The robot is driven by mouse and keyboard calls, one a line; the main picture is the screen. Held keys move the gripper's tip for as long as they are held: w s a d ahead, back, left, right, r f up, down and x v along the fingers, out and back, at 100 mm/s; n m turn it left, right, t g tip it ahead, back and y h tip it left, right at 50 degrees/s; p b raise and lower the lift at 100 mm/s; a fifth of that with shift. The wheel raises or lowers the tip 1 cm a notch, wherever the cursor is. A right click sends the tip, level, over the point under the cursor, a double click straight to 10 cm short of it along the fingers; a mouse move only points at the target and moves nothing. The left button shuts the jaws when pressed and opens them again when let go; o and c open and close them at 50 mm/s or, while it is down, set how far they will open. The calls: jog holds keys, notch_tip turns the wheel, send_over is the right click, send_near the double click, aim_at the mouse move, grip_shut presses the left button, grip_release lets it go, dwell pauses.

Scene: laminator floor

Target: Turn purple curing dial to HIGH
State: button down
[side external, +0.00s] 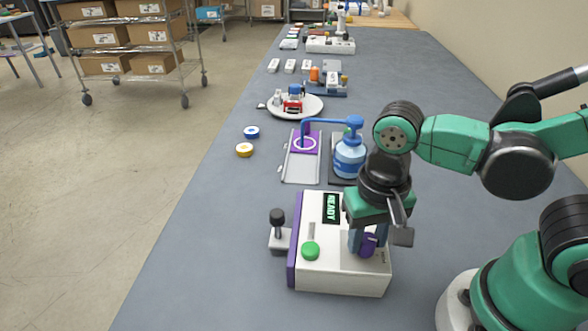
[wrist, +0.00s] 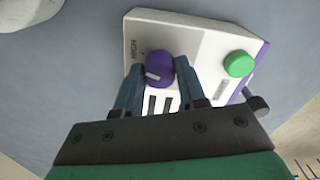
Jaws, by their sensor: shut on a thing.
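The purple curing dial (wrist: 159,66) sits on the top face of a white machine (wrist: 200,40), between my gripper's fingers. Its white pointer mark lies toward the left of the picture in the wrist view. A printed label that looks like HIGH (wrist: 134,49) is up and left of the dial. My gripper (wrist: 160,82) is shut on the dial, one finger on each side. In the side view my gripper (side external: 365,240) reaches down onto the right part of the machine (side external: 330,278), and the dial (side external: 369,246) is partly hidden by it.
The machine has a green button (side external: 310,251), a slot, a display reading READY (side external: 331,208) and a black-knobbed lever (side external: 278,218) on its left. A blue pump bottle (side external: 349,160) stands behind. Blue tape (side external: 252,132) and yellow tape (side external: 244,150) lie left. The bench is clear at front left.

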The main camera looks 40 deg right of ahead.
aim_at(368, 238)
jog(key=shift+m, duration=0.5)
jog(key=c, duration=0.5)
grip_release()
jog(key=shift+r, duration=2.8)
jog(key=w+d+n+t, duration=0.2)
jog(key=w, duration=0.1)
jog(key=w+d+n+t, duration=0.1)
jog(key=w+t, duration=0.1)
jog(key=shift+d+y, duration=0.3)
jog(key=shift+d, duration=0.05)
jog(key=w+d+n+t, duration=0.1)
jog(key=w+d+r+n+t, duration=0.1)
jog(key=d+n+t, duration=0.1)
jog(key=shift+w+d, duration=0.2)
jog(key=shift+w, duration=0.2)
